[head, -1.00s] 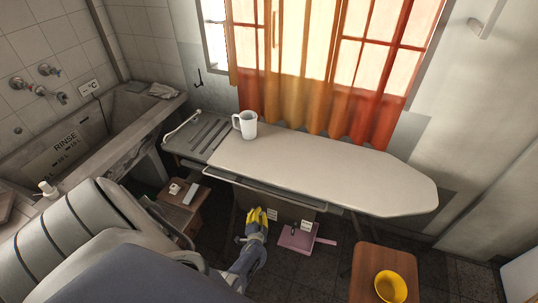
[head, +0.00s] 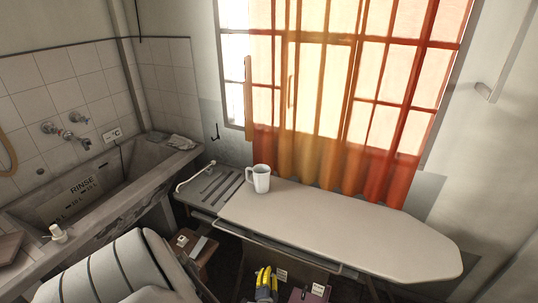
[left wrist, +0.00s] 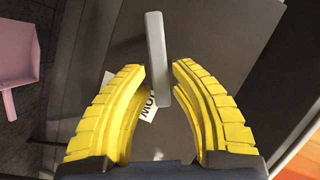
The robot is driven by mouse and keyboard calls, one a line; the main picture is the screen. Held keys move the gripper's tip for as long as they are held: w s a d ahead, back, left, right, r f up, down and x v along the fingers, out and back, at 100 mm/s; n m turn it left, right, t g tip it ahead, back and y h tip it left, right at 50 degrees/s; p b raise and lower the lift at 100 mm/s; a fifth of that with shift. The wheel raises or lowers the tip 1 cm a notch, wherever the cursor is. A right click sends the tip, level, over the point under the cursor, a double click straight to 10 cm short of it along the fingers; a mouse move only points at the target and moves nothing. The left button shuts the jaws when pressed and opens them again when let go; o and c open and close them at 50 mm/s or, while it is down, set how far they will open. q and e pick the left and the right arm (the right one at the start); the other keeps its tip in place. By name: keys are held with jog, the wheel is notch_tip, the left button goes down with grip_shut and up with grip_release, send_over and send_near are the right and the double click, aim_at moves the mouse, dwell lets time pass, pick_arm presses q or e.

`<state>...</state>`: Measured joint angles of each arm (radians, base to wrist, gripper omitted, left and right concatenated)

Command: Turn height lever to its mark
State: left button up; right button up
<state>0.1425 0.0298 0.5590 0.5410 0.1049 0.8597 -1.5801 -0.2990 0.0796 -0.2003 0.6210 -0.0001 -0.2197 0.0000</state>
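A plain grey bar, which looks like the height lever (left wrist: 155,40), shows in the left wrist view, its near end between my yellow fingers. My left gripper (left wrist: 158,68) is open, with one finger on each side of the bar and a gap on both sides. In the head view the left gripper (head: 266,272) is at the bottom edge, in front of the ironing board (head: 350,225) and below its edge. A white label (left wrist: 148,106) with partly hidden lettering is behind the left finger; I cannot make out the lever's mark. My right gripper is not in view.
A white mug (head: 260,180) stands on the board's left part. A concrete washtub (head: 110,185) is at the left, and an orange curtain (head: 340,120) hangs behind the board. A pink dustpan (left wrist: 15,60) lies at the left in the left wrist view.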

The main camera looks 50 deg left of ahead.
pick_arm(q)
jog(key=o, duration=0.3)
jog(key=shift+v, duration=3.75)
